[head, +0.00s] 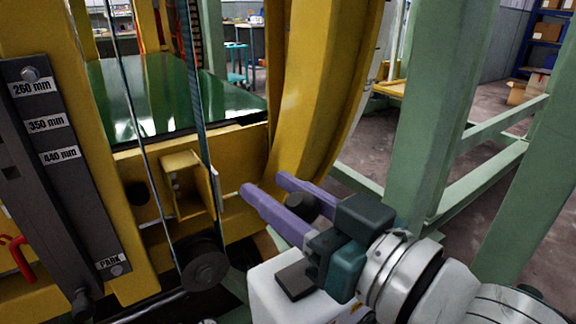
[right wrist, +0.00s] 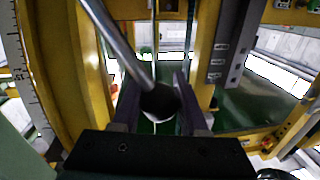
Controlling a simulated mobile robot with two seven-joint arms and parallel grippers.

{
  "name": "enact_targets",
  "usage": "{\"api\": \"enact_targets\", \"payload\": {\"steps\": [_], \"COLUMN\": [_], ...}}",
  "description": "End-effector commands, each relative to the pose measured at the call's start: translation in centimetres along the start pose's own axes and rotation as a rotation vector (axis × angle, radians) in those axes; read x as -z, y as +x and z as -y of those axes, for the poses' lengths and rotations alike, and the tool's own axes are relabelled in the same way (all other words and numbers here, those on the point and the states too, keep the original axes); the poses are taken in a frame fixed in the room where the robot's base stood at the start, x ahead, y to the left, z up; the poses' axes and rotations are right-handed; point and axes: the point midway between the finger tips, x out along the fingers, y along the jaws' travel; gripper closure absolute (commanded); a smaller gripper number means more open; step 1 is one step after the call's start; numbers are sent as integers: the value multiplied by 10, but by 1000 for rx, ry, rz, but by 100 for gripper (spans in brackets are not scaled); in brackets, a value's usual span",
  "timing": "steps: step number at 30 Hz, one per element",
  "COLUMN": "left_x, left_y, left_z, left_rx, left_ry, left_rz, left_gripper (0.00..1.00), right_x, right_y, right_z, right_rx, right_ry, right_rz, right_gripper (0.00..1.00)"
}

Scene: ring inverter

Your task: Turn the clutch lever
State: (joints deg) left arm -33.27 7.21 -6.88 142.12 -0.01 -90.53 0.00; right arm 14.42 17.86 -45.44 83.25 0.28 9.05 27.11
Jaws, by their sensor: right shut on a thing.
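The clutch lever shows in the right wrist view as a grey metal rod (right wrist: 120,38) that slants down to a black knob (right wrist: 160,101). My right gripper (right wrist: 156,84) has its two fingers on either side of the knob and is shut on it. In the head view the purple fingers of my right gripper (head: 267,184) reach in from the lower right, with the dark knob (head: 302,206) between them. The rod of the lever is not clear in the head view. My left gripper is in neither view.
A black slotted plate (head: 65,190) marked 260, 350, 440 mm and PARK stands at the left, with a red handle (head: 18,255) beside it. A dark pulley (head: 203,264) with thin belts is left of the gripper. Yellow frame (head: 310,90) and green posts (head: 435,110) hem in the arm.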

Motion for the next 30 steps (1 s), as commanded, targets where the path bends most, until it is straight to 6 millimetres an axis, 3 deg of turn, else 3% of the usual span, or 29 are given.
{"api": "enact_targets", "payload": {"steps": [6,30], "left_x": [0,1], "left_y": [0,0], "left_z": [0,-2], "left_rx": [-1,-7], "left_ry": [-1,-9], "left_rz": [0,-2], "left_gripper": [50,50], "right_x": [0,0], "right_y": [0,0], "right_z": [0,0], "right_rx": [0,-1], "right_ry": [0,0], "right_rz": [0,1], "right_gripper": [100,100]}}
